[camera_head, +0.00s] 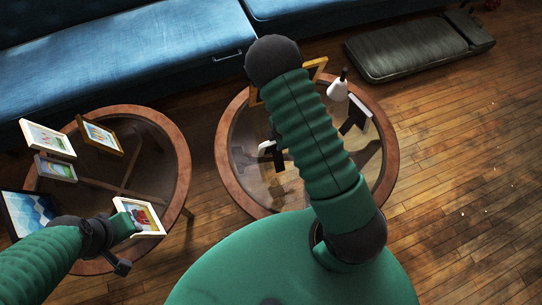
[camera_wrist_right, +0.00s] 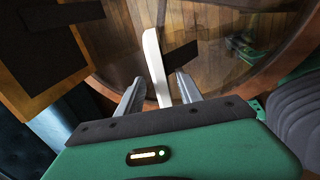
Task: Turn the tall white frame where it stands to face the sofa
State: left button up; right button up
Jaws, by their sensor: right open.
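In the right wrist view a slim white frame (camera_wrist_right: 154,62) stands nearly edge-on between the fingertips of my right gripper (camera_wrist_right: 160,88), with a dark stand (camera_wrist_right: 182,54) to its right. The jaws are open, one on each side of the frame; contact cannot be told. In the head view my arm hides the right gripper. A white piece (camera_head: 266,146) with dark parts shows beside the arm on the right-hand table, perhaps this frame. The blue sofa (camera_head: 130,62) runs along the back. My left gripper (camera_head: 128,224) is over the left-hand table; its jaws are unclear.
The right-hand round glass table (camera_head: 391,165) also holds a gold frame (camera_head: 317,68), another white frame (camera_head: 360,105) and a white object (camera_head: 338,90). The left-hand table (camera_head: 181,150) carries several pictures. A dark cushion (camera_head: 405,50) lies on the floor; floor at right is clear.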

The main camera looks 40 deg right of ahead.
jog(key=p+v, duration=0.6)
jog(key=v, duration=1)
jog(key=shift+r+p, duration=0.35)
jog(key=shift+p, duration=0.05)
jog(key=shift+a+r, duration=0.1)
notch_tip(320, 180, up, 6)
jog(key=p, duration=0.6)
